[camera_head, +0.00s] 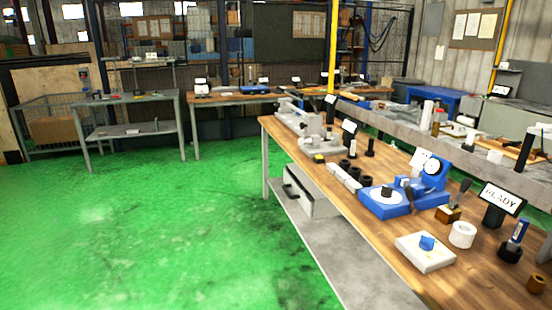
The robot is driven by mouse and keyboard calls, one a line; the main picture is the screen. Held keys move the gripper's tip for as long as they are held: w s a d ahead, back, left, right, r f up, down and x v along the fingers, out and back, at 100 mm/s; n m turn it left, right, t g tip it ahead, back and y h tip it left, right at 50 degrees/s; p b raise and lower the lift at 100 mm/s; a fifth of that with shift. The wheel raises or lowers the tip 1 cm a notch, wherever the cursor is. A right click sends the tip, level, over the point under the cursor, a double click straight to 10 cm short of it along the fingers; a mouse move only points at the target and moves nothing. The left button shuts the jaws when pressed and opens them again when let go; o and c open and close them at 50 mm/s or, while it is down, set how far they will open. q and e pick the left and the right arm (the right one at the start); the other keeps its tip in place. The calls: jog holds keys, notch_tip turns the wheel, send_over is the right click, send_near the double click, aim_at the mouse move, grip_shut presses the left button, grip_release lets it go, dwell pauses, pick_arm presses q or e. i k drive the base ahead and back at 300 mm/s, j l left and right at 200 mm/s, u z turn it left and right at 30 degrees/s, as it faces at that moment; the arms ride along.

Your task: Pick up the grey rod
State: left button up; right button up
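I cannot pick out the grey rod for certain. A light grey elongated piece (345,178) lies on the wooden workbench (385,225), in front of several small black cylinders, but its exact shape is too small to tell. A grey machine (303,122) stands at the bench's far end. Neither of my grippers is in view.
A blue dial-gauge device (388,207), a white block with a blue piece (428,258), a white roll (462,234) and a sign (501,199) crowd the bench. A drawer unit (303,195) sits below. The green floor (150,220) to the left is clear.

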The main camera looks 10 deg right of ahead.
aim_at(353, 143)
jog(key=i+j+z, duration=0.2)
jog(key=i+z, duration=0.2)
jog(key=i+j+z, duration=0.35)
jog(key=i, duration=0.15)
jog(key=i+j+z, duration=0.4)
